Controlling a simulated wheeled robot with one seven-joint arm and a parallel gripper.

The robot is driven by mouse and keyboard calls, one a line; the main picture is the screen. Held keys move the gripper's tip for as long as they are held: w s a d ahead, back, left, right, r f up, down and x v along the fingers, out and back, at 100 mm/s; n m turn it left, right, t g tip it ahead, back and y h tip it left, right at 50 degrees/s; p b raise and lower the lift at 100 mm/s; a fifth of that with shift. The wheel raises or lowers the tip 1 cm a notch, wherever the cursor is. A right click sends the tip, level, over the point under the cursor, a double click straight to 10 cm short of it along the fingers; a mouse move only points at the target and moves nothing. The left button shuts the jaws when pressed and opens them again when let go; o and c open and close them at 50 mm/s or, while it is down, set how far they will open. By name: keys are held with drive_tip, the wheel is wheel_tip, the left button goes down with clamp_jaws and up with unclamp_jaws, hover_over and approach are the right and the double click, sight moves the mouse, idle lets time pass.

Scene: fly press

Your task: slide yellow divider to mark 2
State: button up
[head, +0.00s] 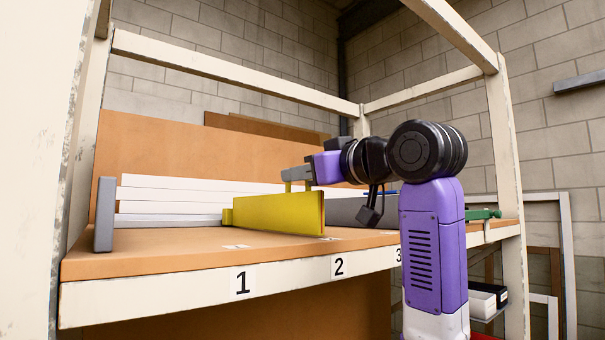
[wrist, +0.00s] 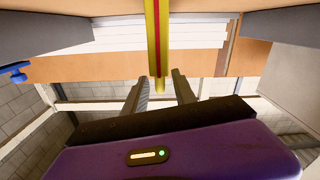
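The yellow divider (head: 280,213) stands upright on the shelf board. Its front end is just left of the label 2 (head: 338,266) and beside a small pale mark on the board. My gripper (head: 288,182) is at the divider's top edge in the head view, one grey finger showing. In the wrist view the divider (wrist: 157,40) runs away from me, and its yellow tab sits between the two fingertips of my gripper (wrist: 160,84). The fingers are apart, with a gap visible on both sides of the tab.
Label 1 (head: 240,283) is to the left and label 3 (head: 398,254) is partly behind my arm. A grey divider (head: 104,215) stands at the left end. White strips (head: 170,198) are stacked left of the yellow divider. A grey block (head: 346,212) is to its right.

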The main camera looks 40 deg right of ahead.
drive_tip(key=s+b, duration=0.2)
drive_tip(key=s, duration=0.5)
drive_tip(key=shift+s+b, duration=0.35)
drive_tip(key=shift+s, duration=0.05)
drive_tip(key=shift+s, duration=0.1)
